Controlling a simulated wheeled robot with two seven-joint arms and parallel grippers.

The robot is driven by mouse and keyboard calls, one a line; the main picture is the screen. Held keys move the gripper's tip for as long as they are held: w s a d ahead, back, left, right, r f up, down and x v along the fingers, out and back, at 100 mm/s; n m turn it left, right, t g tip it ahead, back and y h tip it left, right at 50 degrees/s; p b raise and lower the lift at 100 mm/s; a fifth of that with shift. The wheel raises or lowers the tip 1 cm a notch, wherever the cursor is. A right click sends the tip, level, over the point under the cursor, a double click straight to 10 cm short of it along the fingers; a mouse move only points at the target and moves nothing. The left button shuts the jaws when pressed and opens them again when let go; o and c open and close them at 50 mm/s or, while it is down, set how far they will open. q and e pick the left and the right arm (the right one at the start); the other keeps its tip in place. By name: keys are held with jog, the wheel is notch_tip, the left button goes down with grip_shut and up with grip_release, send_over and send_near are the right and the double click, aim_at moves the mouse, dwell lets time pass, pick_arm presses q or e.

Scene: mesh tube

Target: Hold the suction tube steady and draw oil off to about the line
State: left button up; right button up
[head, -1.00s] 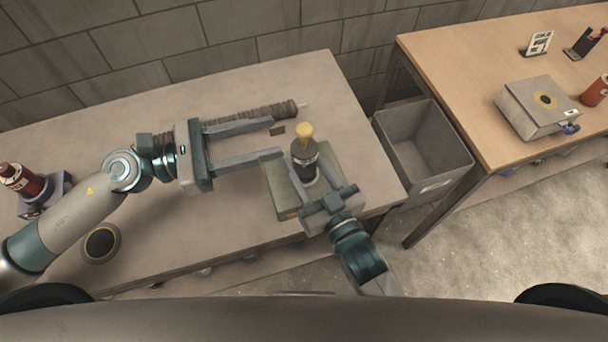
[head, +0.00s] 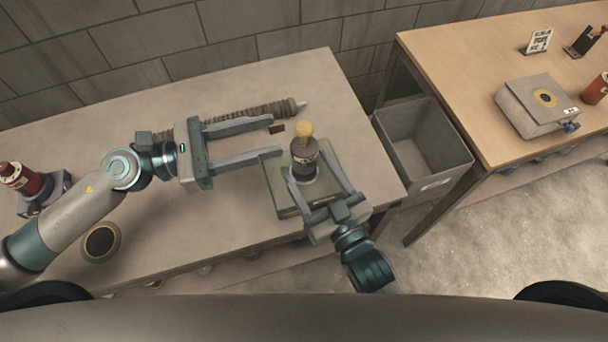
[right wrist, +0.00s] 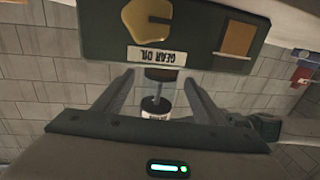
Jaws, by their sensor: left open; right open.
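A dark bottle (head: 304,152) with a yellow top (head: 304,130) stands upright on a flat grey-green case (head: 327,160). My right gripper (head: 304,165) is open, its fingers on either side of the bottle's lower part; contact is unclear. In the right wrist view, a dark green panel labelled GEAR OIL (right wrist: 168,57) appears upside down beyond the open fingers (right wrist: 156,82). A ribbed brown tube (head: 268,111) with a pale tip lies along the back of the grey table. My left gripper (head: 278,138) is open and empty, just in front of the tube. I see no level line.
A small dark block (head: 277,129) is near my left upper fingertip. A red bottle in a holder (head: 28,184) and a round dark disc (head: 101,241) are at the left. A grey bin (head: 421,145) stands between the table and a wooden bench (head: 450,60).

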jog(key=v, duration=0.9)
jog(key=shift+s, duration=0.3)
jog(key=shift+d+r, duration=0.1)
jog(key=shift+d, duration=0.05)
